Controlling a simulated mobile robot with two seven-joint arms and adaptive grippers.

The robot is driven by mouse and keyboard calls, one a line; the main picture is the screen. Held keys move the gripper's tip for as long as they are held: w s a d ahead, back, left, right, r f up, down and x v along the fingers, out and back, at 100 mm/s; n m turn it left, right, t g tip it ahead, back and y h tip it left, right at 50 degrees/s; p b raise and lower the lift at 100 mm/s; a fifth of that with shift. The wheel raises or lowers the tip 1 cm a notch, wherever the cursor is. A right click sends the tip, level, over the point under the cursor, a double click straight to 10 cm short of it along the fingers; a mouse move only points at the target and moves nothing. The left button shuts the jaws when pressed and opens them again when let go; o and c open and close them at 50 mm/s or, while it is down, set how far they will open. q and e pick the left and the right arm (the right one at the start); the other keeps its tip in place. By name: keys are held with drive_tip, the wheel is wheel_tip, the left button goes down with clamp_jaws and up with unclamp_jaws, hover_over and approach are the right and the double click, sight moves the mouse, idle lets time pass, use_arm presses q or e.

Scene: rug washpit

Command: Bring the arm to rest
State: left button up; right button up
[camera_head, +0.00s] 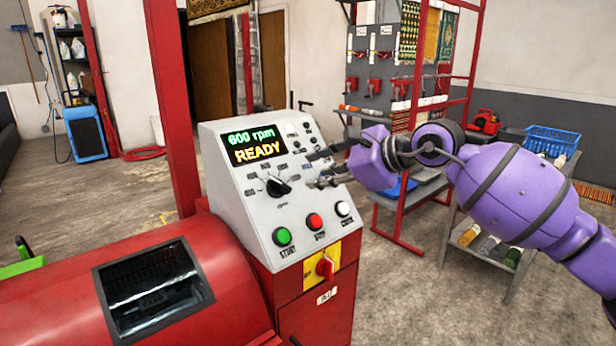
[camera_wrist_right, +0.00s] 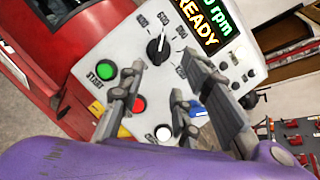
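My right arm comes in from the right in the head view. Its gripper (camera_head: 316,170) is open and empty, with its fingers spread in front of the right part of the grey control panel (camera_head: 235,185). The right wrist view also shows the fingers (camera_wrist_right: 165,90) apart over the panel, with nothing between them. The black dial knob (camera_head: 278,187) is left of the fingertips; I see no contact with it. The display (camera_head: 251,144) reads "600 rpm READY". Below are a green START button (camera_head: 282,237), a red button (camera_head: 314,221) and a white button (camera_head: 343,208). My left gripper is not in view.
The red machine drum (camera_head: 60,300) with a dark window (camera_head: 155,290) fills the lower left. A red switch (camera_head: 325,267) sits below the buttons. A shelf cart (camera_head: 480,245) with a blue basket (camera_head: 551,141) stands behind my right arm. Open floor lies around the cart.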

drive_tip(key=shift+s+d+r, duration=0.1)
drive_tip(key=shift+s+d, duration=0.05)
drive_tip(key=shift+s, duration=0.05)
